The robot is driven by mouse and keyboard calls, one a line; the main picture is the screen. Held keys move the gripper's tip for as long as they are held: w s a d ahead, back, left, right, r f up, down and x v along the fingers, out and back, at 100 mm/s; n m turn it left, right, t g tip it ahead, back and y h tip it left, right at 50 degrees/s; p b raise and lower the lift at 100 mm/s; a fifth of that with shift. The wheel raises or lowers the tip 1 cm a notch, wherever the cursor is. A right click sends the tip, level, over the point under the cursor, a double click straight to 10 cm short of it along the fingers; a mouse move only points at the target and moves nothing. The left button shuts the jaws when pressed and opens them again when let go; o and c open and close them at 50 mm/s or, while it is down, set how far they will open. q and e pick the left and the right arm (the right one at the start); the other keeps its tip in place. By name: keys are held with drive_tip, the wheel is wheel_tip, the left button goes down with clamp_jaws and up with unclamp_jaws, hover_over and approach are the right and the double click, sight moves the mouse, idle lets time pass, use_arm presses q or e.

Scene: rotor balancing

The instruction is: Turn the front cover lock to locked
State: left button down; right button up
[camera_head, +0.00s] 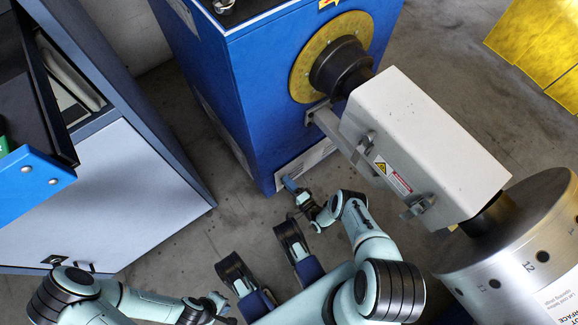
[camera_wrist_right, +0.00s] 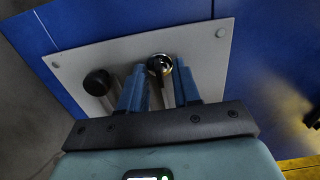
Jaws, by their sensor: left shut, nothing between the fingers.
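In the right wrist view a pale plate with corner screws (camera_wrist_right: 75,62) is fixed to a blue panel. It carries a round chrome lock (camera_wrist_right: 160,66) and a black knob (camera_wrist_right: 97,82) to its left. My right gripper (camera_wrist_right: 159,72) is open, its blue fingers pointing at the plate on either side of the lock, without visible contact. In the head view my right gripper (camera_head: 291,186) is by the lower front of the blue cabinet (camera_head: 262,95). My left gripper (camera_head: 216,301) is shut and empty, low in the picture, far from the cabinet. The lock's setting is unclear.
A white box-shaped cover (camera_head: 430,135) with side latches juts from the cabinet's yellow flange (camera_head: 305,72), above and right of my right arm. A large metal drum (camera_head: 520,255) stands at lower right. A grey cabinet (camera_head: 125,190) stands at left. Bare floor lies between the cabinets.

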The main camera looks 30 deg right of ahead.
clamp_jaws()
drive_tip(key=shift+n, duration=0.4)
drive_tip(key=n, duration=1.6)
drive_tip(key=shift+n, duration=0.7)
unclamp_jaws()
